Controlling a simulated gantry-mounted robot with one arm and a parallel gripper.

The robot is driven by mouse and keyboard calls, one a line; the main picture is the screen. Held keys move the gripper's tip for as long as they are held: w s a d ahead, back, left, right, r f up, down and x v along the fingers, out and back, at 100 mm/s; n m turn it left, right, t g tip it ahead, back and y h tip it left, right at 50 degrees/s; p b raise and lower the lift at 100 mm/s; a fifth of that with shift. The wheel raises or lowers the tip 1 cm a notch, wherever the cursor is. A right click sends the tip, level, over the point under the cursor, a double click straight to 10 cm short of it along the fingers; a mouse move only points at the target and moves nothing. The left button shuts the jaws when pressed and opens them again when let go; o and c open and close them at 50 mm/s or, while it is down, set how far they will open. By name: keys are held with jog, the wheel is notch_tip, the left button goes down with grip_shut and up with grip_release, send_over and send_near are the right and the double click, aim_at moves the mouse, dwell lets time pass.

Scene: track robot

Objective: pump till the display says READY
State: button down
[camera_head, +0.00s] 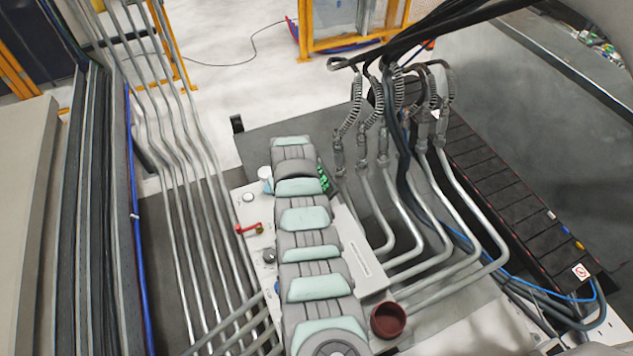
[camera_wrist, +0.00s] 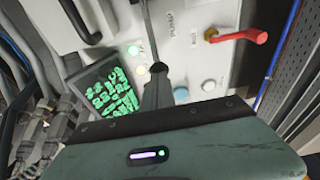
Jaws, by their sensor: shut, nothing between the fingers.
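The panel's dark display (camera_wrist: 108,95) shows green characters at left in the wrist view; I cannot read them. In the head view it peeks out beside my arm (camera_head: 325,180). My gripper (camera_wrist: 155,72) is shut and empty over the white panel, pointing away from the wrist camera. A narrow grey bar (camera_wrist: 149,35) runs up from its tips; I cannot tell whether they touch. The word PUMP (camera_wrist: 170,24) is printed to the right of the bar. A red-handled lever (camera_wrist: 240,37) is farther right; it also shows in the head view (camera_head: 248,229).
A green light (camera_wrist: 134,49) and a yellowish light (camera_wrist: 141,70) are close to the fingers. A blue button (camera_wrist: 181,94) and a white button (camera_wrist: 208,85) are to their right. Metal pipes (camera_head: 455,215) rise right of the panel, with more pipes (camera_head: 185,190) at left.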

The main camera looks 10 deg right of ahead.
jog(key=shift+f+b, duration=1.7)
jog(key=shift+f, duration=0.6)
jog(key=shift+r+p, duration=2.05)
jog(key=shift+r, duration=0.4)
jog(key=shift+f, duration=0.2)
jog(key=shift+f+b, duration=2.05)
jog(key=shift+f, duration=0.25)
jog(key=shift+r+p, duration=2.05)
jog(key=shift+r, duration=0.45)
jog(key=shift+r+p, duration=2.15)
jog(key=shift+r, duration=0.85)
